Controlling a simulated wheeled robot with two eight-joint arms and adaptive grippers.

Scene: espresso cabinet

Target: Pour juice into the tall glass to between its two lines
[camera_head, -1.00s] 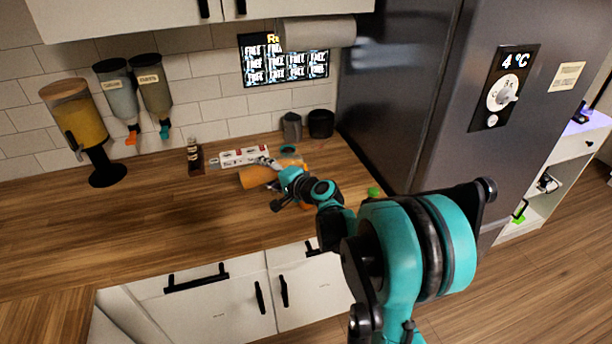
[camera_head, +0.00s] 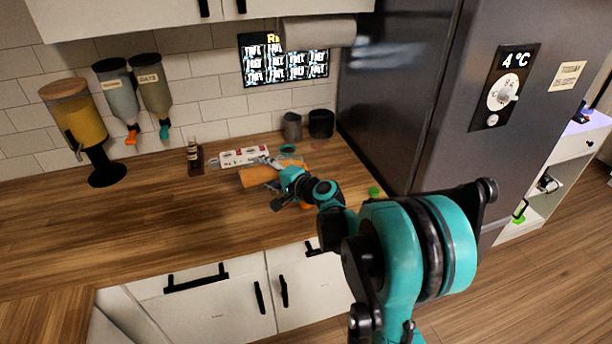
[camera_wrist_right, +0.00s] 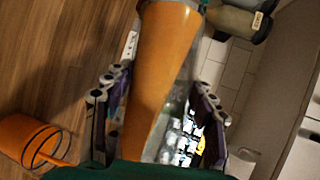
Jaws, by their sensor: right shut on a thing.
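My right gripper (camera_wrist_right: 158,115) is shut on a carafe of orange juice (camera_wrist_right: 163,60), which lies tilted almost level between the fingers. In the head view the carafe (camera_head: 256,176) is above the counter, its mouth end hidden behind my right gripper (camera_head: 275,172). In the right wrist view a glass with orange juice (camera_wrist_right: 25,140) stands at the lower left, apart from the fingers. A thin orange streak shows at its rim. In the head view only a small orange patch shows under my wrist. My left gripper is out of view.
A juice dispenser (camera_head: 82,125) and two wall dispensers (camera_head: 115,92) are at the left. A small dark bottle (camera_head: 194,157), a white strip (camera_head: 240,156) and dark canisters (camera_head: 320,124) stand along the back. The fridge (camera_head: 400,80) bounds the right; the left counter is clear.

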